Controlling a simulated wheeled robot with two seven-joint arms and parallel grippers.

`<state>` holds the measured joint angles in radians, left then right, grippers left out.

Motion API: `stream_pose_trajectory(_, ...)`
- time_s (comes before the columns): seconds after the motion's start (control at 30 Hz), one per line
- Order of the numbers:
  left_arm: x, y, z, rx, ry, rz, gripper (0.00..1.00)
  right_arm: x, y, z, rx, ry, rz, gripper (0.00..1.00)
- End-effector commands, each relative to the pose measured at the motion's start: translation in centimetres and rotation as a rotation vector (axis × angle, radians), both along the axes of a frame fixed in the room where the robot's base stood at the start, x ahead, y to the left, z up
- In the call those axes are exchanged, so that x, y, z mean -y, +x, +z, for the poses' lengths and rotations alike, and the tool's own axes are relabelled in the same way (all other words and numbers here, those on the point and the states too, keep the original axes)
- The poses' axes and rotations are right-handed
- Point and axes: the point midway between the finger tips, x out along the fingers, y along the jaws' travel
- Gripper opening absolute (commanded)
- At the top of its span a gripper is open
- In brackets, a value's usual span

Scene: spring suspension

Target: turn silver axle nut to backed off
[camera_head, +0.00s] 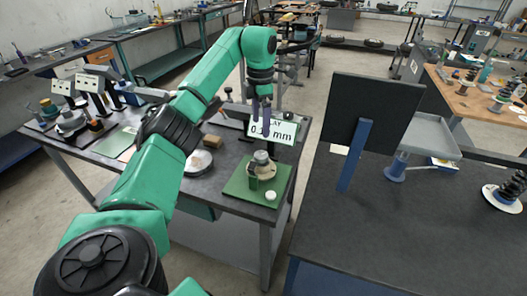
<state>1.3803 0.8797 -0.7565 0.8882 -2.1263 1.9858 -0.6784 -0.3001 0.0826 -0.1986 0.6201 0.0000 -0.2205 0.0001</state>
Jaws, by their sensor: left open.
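A small hub fixture (263,168) stands on a green mat (238,188) on the dark workbench. A grey, silvery part at its top (261,156) may be the axle nut; it is too small to tell its shape or how far it is turned. My left gripper (261,132) points down above the fixture, apart from it, with its fingers in front of the display. It is open and empty. My right gripper is not in view.
A display sign (284,131) with a reading in mm stands just behind the fixture; its digits are partly covered. A white round piece (271,196) lies on the mat. A dark panel (372,112) stands on the right bench. A silver dish (199,163) sits left of the mat.

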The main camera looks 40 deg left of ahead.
Motion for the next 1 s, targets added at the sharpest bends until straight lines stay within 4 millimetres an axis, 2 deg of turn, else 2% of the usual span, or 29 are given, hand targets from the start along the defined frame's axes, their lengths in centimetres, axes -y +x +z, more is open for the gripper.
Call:
stream_pose_trajectory(0.03,0.0,-0.1,-1.4,-0.005,0.002,0.0,0.89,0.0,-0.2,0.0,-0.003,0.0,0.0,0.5)
stream_pose_trajectory(0.2,0.0,-0.1,-5.9,-0.006,0.0,-0.001,0.89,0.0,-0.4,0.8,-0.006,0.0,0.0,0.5)
stream_pose_trajectory(0.4,0.1,0.0,-10.3,-0.001,-0.003,-0.002,0.89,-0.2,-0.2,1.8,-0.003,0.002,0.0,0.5)
stream_pose_trajectory(0.53,0.1,0.0,-11.6,0.002,-0.002,-0.002,0.89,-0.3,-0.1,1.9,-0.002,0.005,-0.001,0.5)
stream_pose_trajectory(0.77,0.1,0.1,-11.9,0.003,-0.002,-0.002,0.89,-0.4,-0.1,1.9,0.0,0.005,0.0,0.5)
stream_pose_trajectory(0.8,0.1,0.1,-11.9,0.003,-0.002,-0.002,0.82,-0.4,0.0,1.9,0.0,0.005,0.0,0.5)
stream_pose_trajectory(0.87,0.1,0.1,-11.9,0.003,-0.002,-0.002,0.59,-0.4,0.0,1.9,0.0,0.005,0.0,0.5)
stream_pose_trajectory(1.0,0.1,0.1,-11.9,0.003,-0.002,-0.002,0.05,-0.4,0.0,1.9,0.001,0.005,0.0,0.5)
